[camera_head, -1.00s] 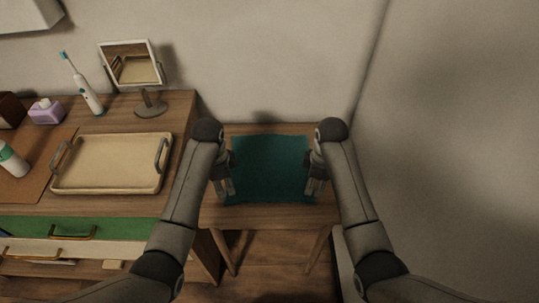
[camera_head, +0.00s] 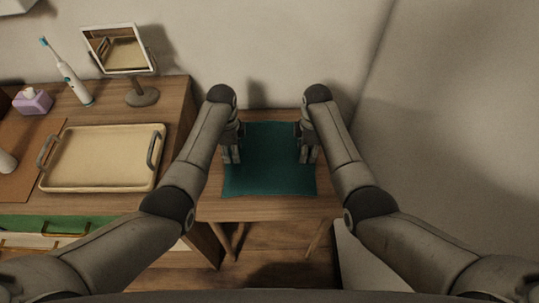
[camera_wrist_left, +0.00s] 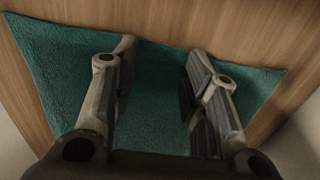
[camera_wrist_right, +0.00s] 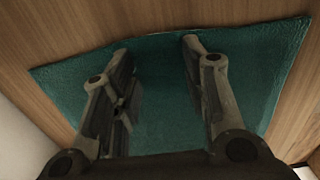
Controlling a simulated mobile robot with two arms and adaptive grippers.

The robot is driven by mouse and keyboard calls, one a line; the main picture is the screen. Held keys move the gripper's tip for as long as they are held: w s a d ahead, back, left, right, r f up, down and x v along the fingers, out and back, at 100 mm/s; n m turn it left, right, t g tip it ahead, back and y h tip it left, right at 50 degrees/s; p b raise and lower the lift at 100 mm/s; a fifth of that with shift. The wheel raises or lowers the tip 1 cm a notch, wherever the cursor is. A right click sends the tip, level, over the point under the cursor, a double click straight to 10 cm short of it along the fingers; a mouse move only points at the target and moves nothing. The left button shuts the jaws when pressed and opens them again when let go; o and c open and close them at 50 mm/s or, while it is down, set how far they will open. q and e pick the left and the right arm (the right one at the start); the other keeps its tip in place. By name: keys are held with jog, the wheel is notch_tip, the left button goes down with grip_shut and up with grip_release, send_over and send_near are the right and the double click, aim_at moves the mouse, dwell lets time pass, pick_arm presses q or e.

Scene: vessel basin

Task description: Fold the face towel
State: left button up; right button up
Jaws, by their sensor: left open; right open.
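The teal face towel (camera_head: 268,170) lies flat and spread out on a small wooden table (camera_head: 215,208). My left gripper (camera_head: 231,160) is over the towel's left edge, pointing down, open and empty. My right gripper (camera_head: 305,158) is over the towel's right side, also pointing down and open. In the left wrist view the towel (camera_wrist_left: 155,125) lies below the parted fingers (camera_wrist_left: 160,50). In the right wrist view the towel (camera_wrist_right: 160,90) lies below the parted fingers (camera_wrist_right: 155,45), which are close to its edge. I cannot tell whether the fingertips touch the cloth.
Walls stand behind and to the right of the table.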

pick_arm(q)
jog(key=shift+s, duration=0.1)
pick_arm(e)
jog(key=shift+s, duration=0.1)
pick_arm(q)
jog(key=shift+f, duration=0.2)
pick_arm(e)
jog(key=shift+f, duration=0.2)
pick_arm(q)
jog(key=shift+f, duration=0.15)
pick_arm(e)
jog(key=shift+f, duration=0.15)
pick_arm(q)
jog(key=shift+c, duration=0.3)
pick_arm(e)
jog(key=shift+c, duration=0.3)
pick_arm(q)
jog(key=shift+s, duration=0.1)
grip_shut()
pick_arm(e)
jog(key=shift+s, duration=0.1)
grip_shut()
